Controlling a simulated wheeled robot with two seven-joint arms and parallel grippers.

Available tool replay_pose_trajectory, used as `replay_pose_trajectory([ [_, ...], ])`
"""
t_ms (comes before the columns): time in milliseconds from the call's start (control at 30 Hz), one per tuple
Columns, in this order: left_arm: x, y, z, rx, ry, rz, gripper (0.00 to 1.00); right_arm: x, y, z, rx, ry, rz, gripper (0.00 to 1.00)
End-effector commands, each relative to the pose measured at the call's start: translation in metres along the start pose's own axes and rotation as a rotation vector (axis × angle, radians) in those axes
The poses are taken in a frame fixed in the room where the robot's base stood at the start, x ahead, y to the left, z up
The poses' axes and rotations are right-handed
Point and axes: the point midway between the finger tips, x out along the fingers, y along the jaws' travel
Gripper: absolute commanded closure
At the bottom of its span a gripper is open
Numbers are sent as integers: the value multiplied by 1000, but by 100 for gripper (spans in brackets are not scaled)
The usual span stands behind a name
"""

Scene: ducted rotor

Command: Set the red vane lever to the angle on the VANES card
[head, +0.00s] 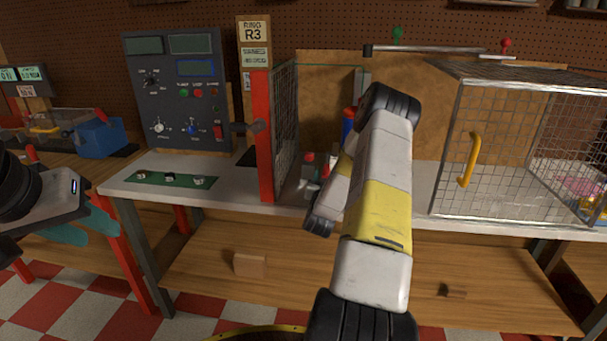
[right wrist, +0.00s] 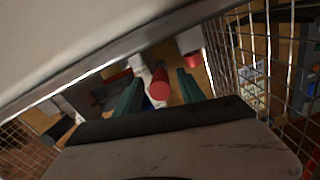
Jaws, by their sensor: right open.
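A RING R3 card (head: 254,30) hangs on the post beside the control panel. Smaller cards (head: 255,57) sit below it, too small to read. I cannot clearly pick out the red vane lever. Red-topped items (head: 309,157) stand behind my right arm in the head view. My right gripper is hidden there. In the right wrist view its teal fingers (right wrist: 160,97) are apart, with a red cylinder (right wrist: 160,84) on a pale stem seen beyond and between them. I see no contact. My left gripper (head: 88,225) is at the far left, its teal fingers apart and empty.
The control panel (head: 175,90) has displays and knobs. A red post (head: 263,135) with a mesh guard (head: 285,120) stands left of my right arm. A mesh cage (head: 500,150) with a yellow handle (head: 469,160) is to the right. A green mat (head: 160,180) lies on the bench.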

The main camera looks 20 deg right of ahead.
Motion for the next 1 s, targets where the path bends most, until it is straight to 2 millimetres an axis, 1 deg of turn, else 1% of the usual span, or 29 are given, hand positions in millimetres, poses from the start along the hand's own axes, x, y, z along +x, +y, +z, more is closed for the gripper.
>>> replay_pose_trajectory([
  [233,0,0,0,0,0,0,64,1,0,0,0,-1,-1,53],
  [367,0,0,0,0,0,0,64,1,0,0,0,-1,-1,79],
  [400,0,0,0,0,0,0,64,1,0,0,0,-1,-1,87],
  [467,0,0,0,0,0,0,64,1,0,0,0,-1,-1,98],
  [500,0,0,0,0,0,0,64,1,0,0,0,-1,-1,100],
  [1000,0,0,0,0,0,0,64,1,0,0,0,-1,0,100],
])
